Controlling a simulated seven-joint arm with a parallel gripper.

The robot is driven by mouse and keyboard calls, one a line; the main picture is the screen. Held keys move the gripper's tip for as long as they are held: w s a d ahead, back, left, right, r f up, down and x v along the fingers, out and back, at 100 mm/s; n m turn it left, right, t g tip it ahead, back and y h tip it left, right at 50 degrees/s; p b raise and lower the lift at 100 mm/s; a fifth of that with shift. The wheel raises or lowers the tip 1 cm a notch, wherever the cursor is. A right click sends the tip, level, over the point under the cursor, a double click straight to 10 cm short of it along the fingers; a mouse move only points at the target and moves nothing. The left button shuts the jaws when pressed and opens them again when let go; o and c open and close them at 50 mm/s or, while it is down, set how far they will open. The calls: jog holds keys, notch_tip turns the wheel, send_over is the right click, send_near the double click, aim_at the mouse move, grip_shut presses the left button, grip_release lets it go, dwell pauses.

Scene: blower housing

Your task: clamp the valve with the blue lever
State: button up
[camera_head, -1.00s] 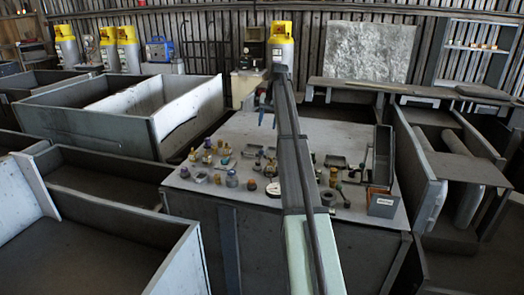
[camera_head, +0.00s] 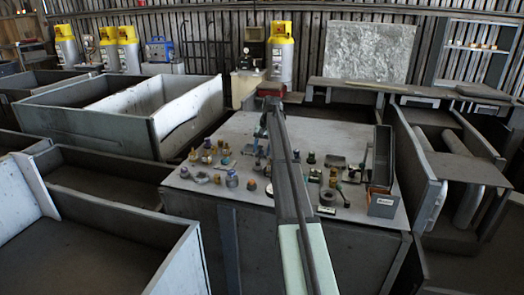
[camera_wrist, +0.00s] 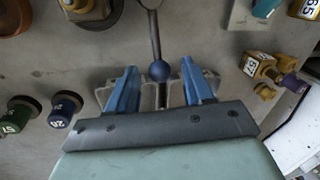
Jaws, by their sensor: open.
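In the wrist view, a blue ball knob (camera_wrist: 159,70) on a thin grey rod shows between my gripper's fingers. The rod runs up to a grey piece cut off by the top edge. I take this for the blue lever; most of the valve body is hidden or out of frame. My gripper (camera_wrist: 160,76) has two blue fingers spread apart, one each side of the knob, with gaps; I cannot tell its height over the knob. In the head view, my gripper (camera_head: 260,129) is low over the back part of the grey table (camera_head: 230,128), partly behind my arm.
In the wrist view, a green knob (camera_wrist: 18,116) and a dark blue knob (camera_wrist: 65,108) stand left, a yellow numbered fitting (camera_wrist: 258,65) right. In the head view, several small fittings crowd the table's front; a labelled box (camera_head: 382,203) stands front right.

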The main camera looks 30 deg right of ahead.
jog(key=shift+f, duration=0.3)
grip_shut()
dwell(0.4)
